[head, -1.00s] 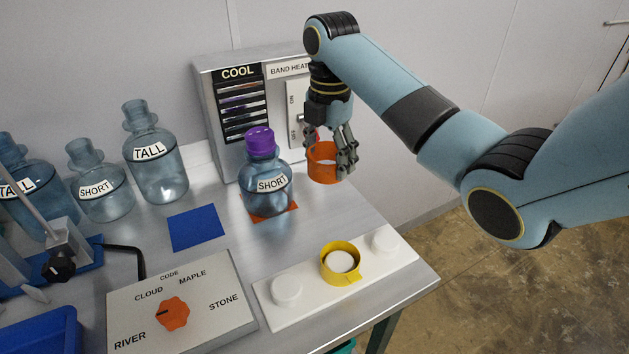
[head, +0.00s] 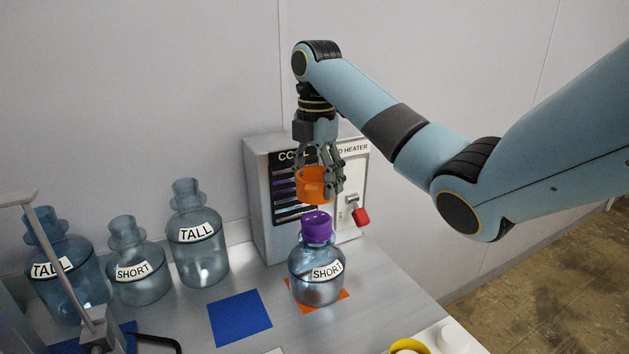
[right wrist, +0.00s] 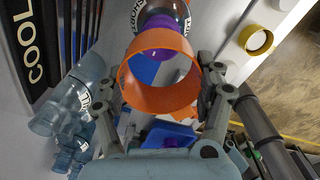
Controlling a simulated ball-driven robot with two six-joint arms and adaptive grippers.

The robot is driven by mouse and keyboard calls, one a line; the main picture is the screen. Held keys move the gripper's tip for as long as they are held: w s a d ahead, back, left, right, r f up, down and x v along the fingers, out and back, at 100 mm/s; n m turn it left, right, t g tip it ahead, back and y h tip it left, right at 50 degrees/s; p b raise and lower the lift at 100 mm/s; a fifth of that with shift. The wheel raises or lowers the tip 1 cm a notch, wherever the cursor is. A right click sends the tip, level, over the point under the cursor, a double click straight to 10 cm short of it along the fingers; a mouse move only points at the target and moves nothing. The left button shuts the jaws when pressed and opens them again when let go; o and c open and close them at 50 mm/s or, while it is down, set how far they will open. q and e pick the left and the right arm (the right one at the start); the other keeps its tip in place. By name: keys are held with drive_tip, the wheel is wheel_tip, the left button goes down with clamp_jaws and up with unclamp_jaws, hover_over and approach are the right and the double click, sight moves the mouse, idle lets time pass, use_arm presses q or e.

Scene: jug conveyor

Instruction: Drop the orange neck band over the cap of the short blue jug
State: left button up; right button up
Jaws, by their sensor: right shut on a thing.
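The short blue jug (head: 316,270) with a purple cap (head: 316,227) stands upright on an orange square (head: 334,299). My right gripper (head: 329,186) is shut on the orange neck band (head: 312,184), holding it above the purple cap with a gap between them. The band also shows in the right wrist view (right wrist: 150,100), between the fingers, with the purple cap (right wrist: 172,68) partly seen through and beyond its ring. My left gripper is not in view.
A heater box (head: 262,190) with a red-tipped lever (head: 361,215) stands behind the jug. Two tall jugs (head: 199,246) and another short jug (head: 137,272) stand to the left. A blue square (head: 240,318) lies bare on the table.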

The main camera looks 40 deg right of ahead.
sight(316, 218)
drive_tip(key=shift+s+d+f+b, duration=0.1)
drive_tip(key=shift+f+b, duration=0.5)
drive_tip(key=shift+f, duration=1.8)
drive_tip(key=shift+f+p, duration=0.35)
drive_tip(key=shift+p, duration=0.25)
drive_tip(key=shift+f, duration=0.2)
drive_tip(key=shift+f+b, duration=0.3)
drive_tip(key=shift+f, duration=0.4)
drive_tip(key=shift+f, duration=0.65)
drive_tip(key=shift+f, duration=0.25)
idle(0.5)
